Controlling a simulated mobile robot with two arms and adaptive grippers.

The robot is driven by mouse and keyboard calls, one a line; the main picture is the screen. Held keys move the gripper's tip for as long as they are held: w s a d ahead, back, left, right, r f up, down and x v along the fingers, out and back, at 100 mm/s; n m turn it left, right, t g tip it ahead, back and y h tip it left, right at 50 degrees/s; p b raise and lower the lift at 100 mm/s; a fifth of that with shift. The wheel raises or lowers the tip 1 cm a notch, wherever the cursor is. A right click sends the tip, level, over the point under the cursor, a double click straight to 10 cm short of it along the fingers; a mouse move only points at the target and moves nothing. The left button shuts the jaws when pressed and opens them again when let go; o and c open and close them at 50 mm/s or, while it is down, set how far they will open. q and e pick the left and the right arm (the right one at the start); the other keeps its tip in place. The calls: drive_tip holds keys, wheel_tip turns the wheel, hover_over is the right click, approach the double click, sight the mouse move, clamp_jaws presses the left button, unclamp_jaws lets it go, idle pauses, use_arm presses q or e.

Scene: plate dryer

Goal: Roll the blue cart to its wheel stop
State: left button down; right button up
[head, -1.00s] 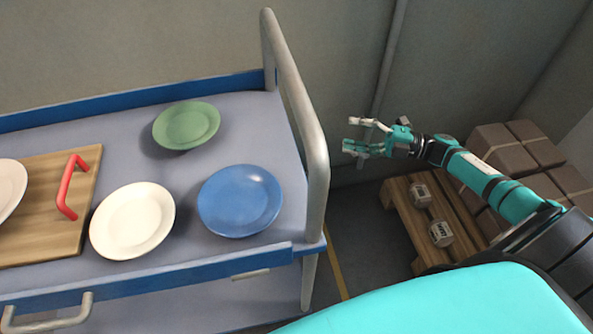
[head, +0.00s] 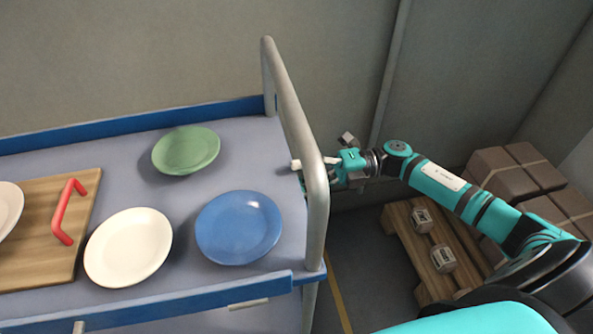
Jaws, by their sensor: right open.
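The blue cart (head: 200,293) has a grey top with blue edges and fills the left and middle of the head view. Its grey tubular push handle (head: 316,205) stands upright at the right end. My right gripper (head: 302,172) is open at the handle's upright part, with one pale fingertip showing on the far side of the bar. The handle hides part of the fingers, and I cannot tell whether they touch it. My left gripper is out of view. No wheel stop shows.
On the cart lie a green plate (head: 186,150), a blue plate (head: 238,228), a white plate (head: 128,247) and a wooden board (head: 40,255) with a red handle (head: 66,211). A pallet (head: 432,280) with dumbbells and brown boxes (head: 515,170) stands at right. A wall (head: 180,50) is behind.

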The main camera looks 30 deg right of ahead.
drive_tip(key=shift+x, duration=1.3)
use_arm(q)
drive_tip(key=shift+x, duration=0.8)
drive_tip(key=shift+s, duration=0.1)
use_arm(e)
clamp_jaws()
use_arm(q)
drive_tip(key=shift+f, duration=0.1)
use_arm(e)
drive_tip(key=shift+f, duration=0.1)
